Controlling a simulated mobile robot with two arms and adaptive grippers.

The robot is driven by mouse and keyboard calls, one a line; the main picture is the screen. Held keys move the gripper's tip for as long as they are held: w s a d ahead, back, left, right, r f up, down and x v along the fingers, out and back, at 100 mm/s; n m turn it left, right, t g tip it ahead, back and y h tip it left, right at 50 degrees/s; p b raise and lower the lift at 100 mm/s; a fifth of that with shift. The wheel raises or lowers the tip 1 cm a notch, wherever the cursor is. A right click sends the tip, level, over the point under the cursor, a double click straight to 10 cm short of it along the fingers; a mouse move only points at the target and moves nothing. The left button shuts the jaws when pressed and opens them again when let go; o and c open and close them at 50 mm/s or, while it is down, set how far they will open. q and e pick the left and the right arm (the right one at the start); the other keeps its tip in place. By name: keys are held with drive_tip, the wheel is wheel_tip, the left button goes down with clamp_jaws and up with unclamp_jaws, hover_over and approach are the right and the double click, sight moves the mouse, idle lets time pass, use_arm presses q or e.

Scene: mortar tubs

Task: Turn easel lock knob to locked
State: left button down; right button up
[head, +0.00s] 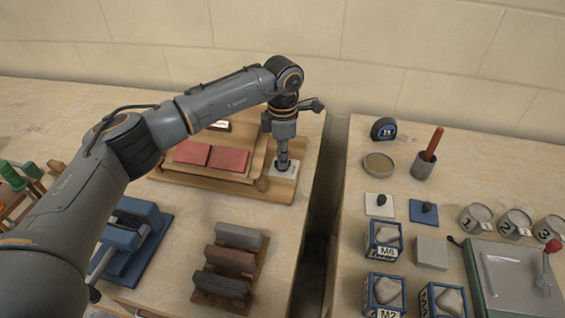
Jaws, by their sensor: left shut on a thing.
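The wooden easel (228,191) lies on the left table and bears red rectangular pieces (211,157). A pale label plate (290,168) is at its right end. My left gripper (282,165) points down over this plate and is shut on a small dark knob, mostly hidden by the fingers. Which way the knob is turned cannot be seen. My right gripper is not in view.
A rack of several blocks (239,237) and a blue stand (133,240) are in front on the left table. A gap (320,225) separates the tables. The right table holds a tape measure (384,129), a cup with a red-handled tool (424,164), mugs (475,218) and blue-framed samples (384,240).

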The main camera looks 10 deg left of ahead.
use_arm(q)
drive_tip(key=shift+m+b, duration=0.9)
drive_tip(key=shift+m, duration=1)
drive_tip(key=c, duration=1.4)
unclamp_jaws()
drive_tip(key=shift+c, duration=0.2)
wheel_tip(320, 180, up, 12)
